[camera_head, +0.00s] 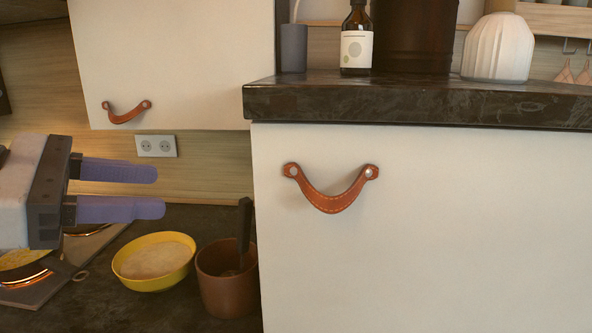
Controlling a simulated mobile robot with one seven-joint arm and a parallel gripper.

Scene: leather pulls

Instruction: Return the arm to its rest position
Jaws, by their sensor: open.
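My gripper (160,191) is at the left of the head view, with its two purple fingers pointing right. The fingers are apart and nothing is between them. It appears in front of the dark counter and the wood backsplash, left of the large white cabinet front (440,240). A brown leather pull (331,201) hangs on that front, clear of my gripper. A second leather pull (127,112) is on the upper white door (175,55), above my fingers in the picture. The rest of my arm is out of view to the left.
A yellow bowl (154,262) and a brown pot (226,285) with a dark handle stand below my fingers in the picture. A dark shelf top (420,102) holds a brown bottle (357,40) and a white ribbed vessel (498,48). An outlet (156,146) is on the backsplash.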

